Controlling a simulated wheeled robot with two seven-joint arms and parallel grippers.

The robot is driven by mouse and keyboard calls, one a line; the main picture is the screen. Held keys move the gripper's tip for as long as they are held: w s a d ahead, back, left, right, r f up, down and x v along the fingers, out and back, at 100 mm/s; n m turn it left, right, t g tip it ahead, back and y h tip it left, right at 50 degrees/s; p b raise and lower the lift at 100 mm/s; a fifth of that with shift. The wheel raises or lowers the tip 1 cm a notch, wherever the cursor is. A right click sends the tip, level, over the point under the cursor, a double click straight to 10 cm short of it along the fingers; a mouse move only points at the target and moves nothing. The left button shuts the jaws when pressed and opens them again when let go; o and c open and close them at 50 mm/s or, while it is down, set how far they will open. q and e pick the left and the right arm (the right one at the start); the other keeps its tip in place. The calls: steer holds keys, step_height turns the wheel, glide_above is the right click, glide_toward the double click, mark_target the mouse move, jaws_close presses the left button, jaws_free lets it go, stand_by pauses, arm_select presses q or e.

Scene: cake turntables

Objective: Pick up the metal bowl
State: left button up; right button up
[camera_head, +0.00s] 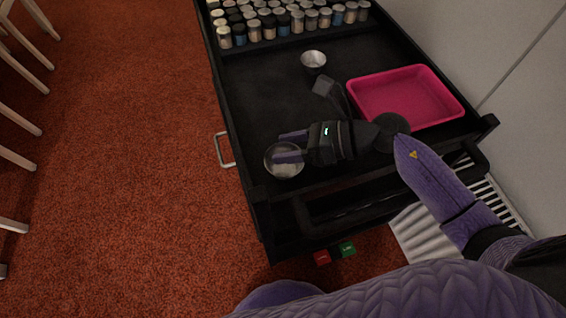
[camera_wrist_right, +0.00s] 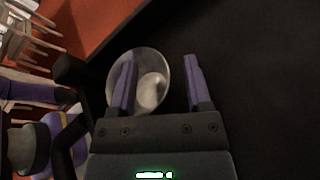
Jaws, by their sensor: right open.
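The metal bowl (camera_head: 286,171) is round and shiny, standing near the front left corner of the black cart top. It also shows in the right wrist view (camera_wrist_right: 150,94), with a pale patch inside that may be a reflection. My right gripper (camera_head: 289,146) is open at the bowl. In the right wrist view its jaws (camera_wrist_right: 160,60) straddle the bowl's right rim: one finger lies over the inside, the other outside over the dark surface. I cannot tell whether either finger touches it. My left gripper is not in view.
A pink tray (camera_head: 408,94) sits right on the black cart (camera_head: 265,90). A small metal cup (camera_head: 313,60) stands farther back, behind my right wrist. Several jars (camera_head: 284,24) fill the back. The middle left of the top is clear. A handle (camera_head: 222,150) sticks out left.

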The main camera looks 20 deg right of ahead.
steer(key=shift+a+f, duration=0.1)
steer(key=shift+a, duration=0.2)
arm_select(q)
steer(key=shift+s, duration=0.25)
arm_select(e)
jaws_close()
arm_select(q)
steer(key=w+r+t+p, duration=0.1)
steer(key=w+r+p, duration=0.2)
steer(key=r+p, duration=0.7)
arm_select(e)
steer(key=s+d+r+m+t, duration=0.1)
steer(key=s+d+r, duration=0.1)
steer(key=r, duration=0.9)
steer(key=s+d+r+m+t+h, duration=0.1)
steer(key=s+d+r+t, duration=0.1)
steer(key=r, duration=0.9)
steer(key=shift+r+m, duration=0.3)
steer(key=shift+m, duration=0.1)
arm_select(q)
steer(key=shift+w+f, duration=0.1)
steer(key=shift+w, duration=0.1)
arm_select(e)
steer(key=shift+s+d+f+h, duration=0.1)
steer(key=shift+f+h, duration=0.15)
steer(key=shift+h, duration=0.05)
